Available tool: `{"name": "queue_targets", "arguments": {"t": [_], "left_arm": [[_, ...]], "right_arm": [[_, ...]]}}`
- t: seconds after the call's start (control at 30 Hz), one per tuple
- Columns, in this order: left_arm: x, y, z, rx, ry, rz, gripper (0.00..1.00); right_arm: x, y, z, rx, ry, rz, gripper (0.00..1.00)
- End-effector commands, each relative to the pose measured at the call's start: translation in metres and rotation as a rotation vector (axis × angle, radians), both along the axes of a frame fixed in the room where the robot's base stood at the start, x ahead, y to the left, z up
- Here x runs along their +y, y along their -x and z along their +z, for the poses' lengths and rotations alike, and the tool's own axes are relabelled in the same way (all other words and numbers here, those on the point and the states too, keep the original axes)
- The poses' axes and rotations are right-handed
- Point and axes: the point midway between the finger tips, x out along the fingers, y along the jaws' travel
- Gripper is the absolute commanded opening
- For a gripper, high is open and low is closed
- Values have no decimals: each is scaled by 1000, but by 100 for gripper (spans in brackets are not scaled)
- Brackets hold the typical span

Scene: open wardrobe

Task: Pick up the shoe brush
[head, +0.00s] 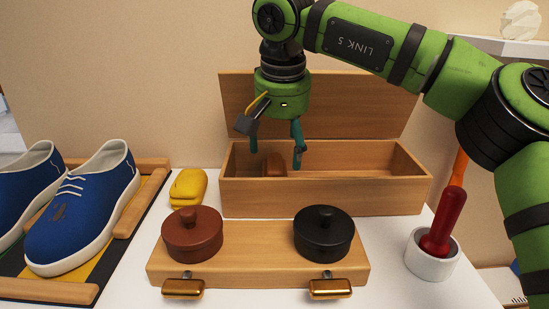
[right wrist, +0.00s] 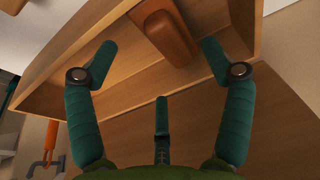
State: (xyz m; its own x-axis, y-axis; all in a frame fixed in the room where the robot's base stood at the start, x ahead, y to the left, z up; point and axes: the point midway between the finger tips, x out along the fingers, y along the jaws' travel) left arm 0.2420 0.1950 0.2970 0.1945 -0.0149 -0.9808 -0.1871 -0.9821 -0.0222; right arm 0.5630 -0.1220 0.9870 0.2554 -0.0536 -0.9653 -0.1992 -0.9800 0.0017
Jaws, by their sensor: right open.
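The shoe brush seems to be the reddish-brown, rounded wooden block (head: 275,165) inside the open wooden box (head: 330,196), left of its middle. Its bristles are not visible, and the box's front wall hides its lower part. My right gripper (head: 276,152) points down into the box above the brush, fingers spread and empty. In the right wrist view the brush (right wrist: 165,30) lies ahead of the open fingertips (right wrist: 158,50), roughly centred between them and apart from both. My left gripper is not in view.
A wooden stand (head: 258,256) with brown (head: 192,234) and black (head: 324,235) lidded tins is in front of the box. A yellow sponge-like item (head: 188,187) and blue shoes (head: 82,215) are left. A white cup (head: 432,262) holding a red-handled tool (head: 446,218) is right.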

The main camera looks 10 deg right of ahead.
Motion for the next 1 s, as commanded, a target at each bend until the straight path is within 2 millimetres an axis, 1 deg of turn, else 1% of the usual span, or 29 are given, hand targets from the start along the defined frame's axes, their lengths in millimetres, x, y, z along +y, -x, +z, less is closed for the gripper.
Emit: {"name": "queue_targets", "arguments": {"t": [0.1,0.33,0.5,0.63,0.73,0.97,1.0], "left_arm": [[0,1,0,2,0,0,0],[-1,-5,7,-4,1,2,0],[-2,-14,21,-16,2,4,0],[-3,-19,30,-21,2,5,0],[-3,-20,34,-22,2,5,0],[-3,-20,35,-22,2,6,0],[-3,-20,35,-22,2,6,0]], "right_arm": [[1,0,-1,0,-1,1,82],[-1,-5,-20,2,-1,0,82],[-2,-12,-48,2,0,0,82],[-3,-16,-63,1,-1,0,82],[-3,-18,-68,1,-2,1,82],[-3,-18,-68,0,-2,1,82],[-3,-18,-68,0,-2,1,66]]}}
